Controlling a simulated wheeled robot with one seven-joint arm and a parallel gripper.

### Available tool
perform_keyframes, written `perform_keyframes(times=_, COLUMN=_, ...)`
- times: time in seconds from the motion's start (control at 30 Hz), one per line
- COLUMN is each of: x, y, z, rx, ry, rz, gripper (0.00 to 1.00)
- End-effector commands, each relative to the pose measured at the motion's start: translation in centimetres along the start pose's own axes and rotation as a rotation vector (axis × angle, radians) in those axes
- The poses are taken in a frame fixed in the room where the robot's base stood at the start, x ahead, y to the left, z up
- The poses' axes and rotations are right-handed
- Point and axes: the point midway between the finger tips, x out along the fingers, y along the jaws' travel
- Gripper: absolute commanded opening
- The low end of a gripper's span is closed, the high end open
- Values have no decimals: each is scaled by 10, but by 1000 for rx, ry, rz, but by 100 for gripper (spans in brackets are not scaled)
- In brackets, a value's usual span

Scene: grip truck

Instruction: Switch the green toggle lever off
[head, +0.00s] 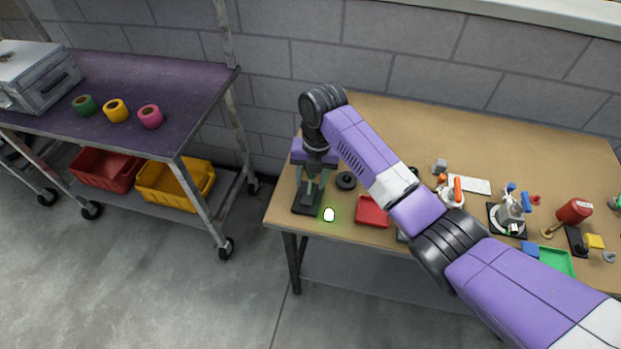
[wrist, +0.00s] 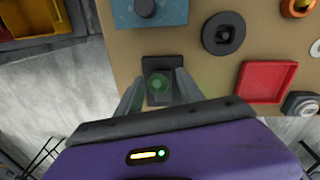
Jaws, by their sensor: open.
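A black base plate (head: 304,206) lies at the left front corner of the wooden table. In the wrist view the plate (wrist: 158,62) carries a round green part (wrist: 158,84), seen from above, which looks like the lever's top. I cannot tell which way the lever leans. My gripper (head: 311,187) points down over the plate. In the wrist view my gripper (wrist: 158,90) is open, with one finger on each side of the green part. I cannot tell whether either finger touches it. A small glowing green-white light (head: 329,214) shows right of the plate.
A blue block with a dark knob (wrist: 178,12) stands just beyond the plate. A black ring (head: 346,181) and a red tray (head: 371,212) lie to the right. Several other devices crowd the table's right side. A purple-topped cart (head: 170,85) stands apart at left.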

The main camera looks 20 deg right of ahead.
Motion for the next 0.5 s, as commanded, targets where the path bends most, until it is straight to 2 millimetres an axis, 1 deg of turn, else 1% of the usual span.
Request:
perform_keyframes(times=0.1, x=5, y=0, z=0, rx=0, ry=-1, rz=0, gripper=45)
perform_keyframes(times=0.33, x=6, y=0, z=0, rx=0, ry=-1, rz=0, gripper=45)
perform_keyframes(times=0.37, x=6, y=0, z=0, rx=0, ry=-2, rz=0, gripper=41)
perform_keyframes(times=0.5, x=6, y=0, z=0, rx=0, ry=-2, rz=0, gripper=14)
